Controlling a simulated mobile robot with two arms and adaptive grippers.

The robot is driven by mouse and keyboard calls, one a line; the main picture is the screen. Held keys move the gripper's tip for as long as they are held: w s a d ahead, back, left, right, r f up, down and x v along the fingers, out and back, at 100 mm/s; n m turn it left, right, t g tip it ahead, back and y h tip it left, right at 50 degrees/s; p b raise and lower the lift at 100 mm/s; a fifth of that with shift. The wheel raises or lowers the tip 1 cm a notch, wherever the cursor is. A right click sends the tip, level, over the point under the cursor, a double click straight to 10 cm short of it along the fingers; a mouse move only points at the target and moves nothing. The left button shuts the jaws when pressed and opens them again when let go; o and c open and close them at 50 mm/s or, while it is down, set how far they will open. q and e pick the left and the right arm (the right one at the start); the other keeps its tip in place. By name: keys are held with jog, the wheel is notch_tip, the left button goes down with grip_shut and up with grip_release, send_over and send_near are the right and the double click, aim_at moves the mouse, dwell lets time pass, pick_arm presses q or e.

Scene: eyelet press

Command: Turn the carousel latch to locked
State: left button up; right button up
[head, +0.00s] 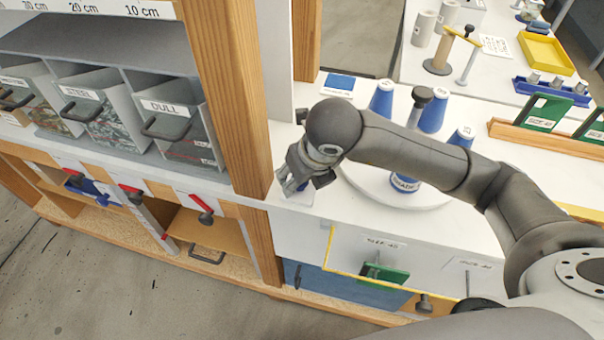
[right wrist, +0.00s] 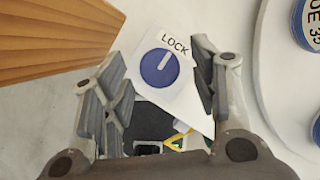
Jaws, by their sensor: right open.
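The carousel latch is a blue round knob (right wrist: 160,68) with a white line on it, on a white plate labelled LOCK (right wrist: 175,43) in the right wrist view. The line points up and slightly right, roughly toward the label. My right gripper (right wrist: 157,55) is open, with its fingers on either side of the knob; I cannot tell whether they touch it. In the head view my right gripper (head: 296,184) points down at the counter beside the carousel (head: 438,194) and mostly hides the latch. The carousel is a white disc carrying blue spools (head: 405,183). My left gripper is not in view.
A wooden post (head: 246,90) stands close left of the gripper and also shows in the right wrist view (right wrist: 50,35). Grey bins (head: 180,125) fill the shelf at left. A blue pad (head: 340,82) lies behind. My right arm passes over the carousel.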

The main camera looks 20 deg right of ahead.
jog(key=v, duration=1.2)
jog(key=shift+w, duration=0.1)
